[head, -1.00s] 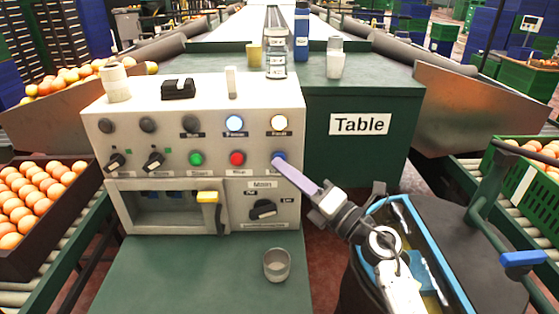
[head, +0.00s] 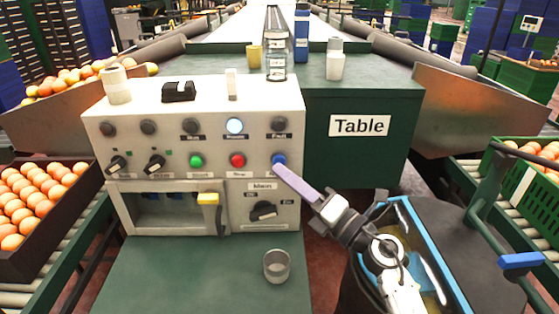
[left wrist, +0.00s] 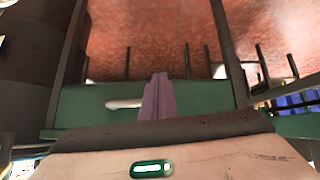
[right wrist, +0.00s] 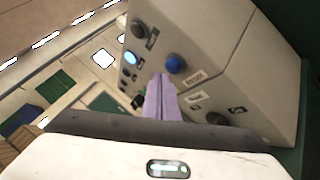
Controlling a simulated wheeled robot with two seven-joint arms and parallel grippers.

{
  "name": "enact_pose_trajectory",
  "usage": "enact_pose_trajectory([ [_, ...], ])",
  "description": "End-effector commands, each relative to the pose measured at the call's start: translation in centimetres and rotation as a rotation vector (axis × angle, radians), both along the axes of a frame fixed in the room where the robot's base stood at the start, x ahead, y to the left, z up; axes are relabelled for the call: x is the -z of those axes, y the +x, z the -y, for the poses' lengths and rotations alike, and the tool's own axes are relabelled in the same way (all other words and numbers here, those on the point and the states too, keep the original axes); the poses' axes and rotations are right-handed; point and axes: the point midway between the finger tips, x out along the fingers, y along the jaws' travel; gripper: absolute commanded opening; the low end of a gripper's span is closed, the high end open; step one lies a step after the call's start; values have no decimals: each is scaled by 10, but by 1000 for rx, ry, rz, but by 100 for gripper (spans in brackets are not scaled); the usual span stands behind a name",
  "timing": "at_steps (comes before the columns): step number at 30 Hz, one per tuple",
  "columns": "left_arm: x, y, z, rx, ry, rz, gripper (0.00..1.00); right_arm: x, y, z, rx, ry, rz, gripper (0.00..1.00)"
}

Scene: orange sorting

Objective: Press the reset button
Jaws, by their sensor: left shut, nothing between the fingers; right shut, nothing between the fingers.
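The control panel (head: 215,215) stands on the green table. My left gripper (left wrist: 158,78) shows only in the left wrist view, shut and empty, away from the panel.
A red button (head: 237,160) and a green button (head: 196,160) sit left of the blue one. The upper right lamp (head: 279,123) is dark; the lamp beside it (head: 235,126) glows.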

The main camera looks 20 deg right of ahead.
Motion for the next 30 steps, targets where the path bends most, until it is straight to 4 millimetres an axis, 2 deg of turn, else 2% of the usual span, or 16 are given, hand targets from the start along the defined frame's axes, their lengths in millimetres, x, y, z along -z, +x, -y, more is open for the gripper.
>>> enact_pose_trajectory([
  [11,-2,0,0,0,0,1,0,0,-4,-1,-1,0,0,0],
  [24,-14,0,0,0,0,1,0,0,-43,-13,-3,1,-1,0],
  [30,-15,0,0,0,0,1,0,0,-50,-15,-2,1,1,0],
])
